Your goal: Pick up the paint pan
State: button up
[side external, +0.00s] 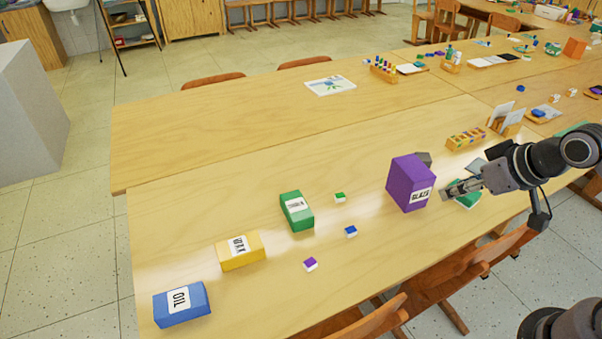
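Three small white blocks with coloured tops look like paint pans: a green one (340,197), a blue one (351,231) and a purple one (310,264). They lie apart on the wooden table (395,270). My gripper (446,192) is at the right, beside the right face of a purple box (409,182) labelled GLAZE. It is well to the right of the small blocks. Its fingers are small here, and I cannot tell whether they are open, shut or touching the box.
A green labelled box (296,211), a yellow box (240,250) and a blue OIL box (181,304) stand to the left. A green item (468,196) lies under my gripper, partly hidden. Chairs (380,318) line the front edge. The table between the small blocks is clear.

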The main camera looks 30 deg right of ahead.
jog(key=shift+o, duration=0.9)
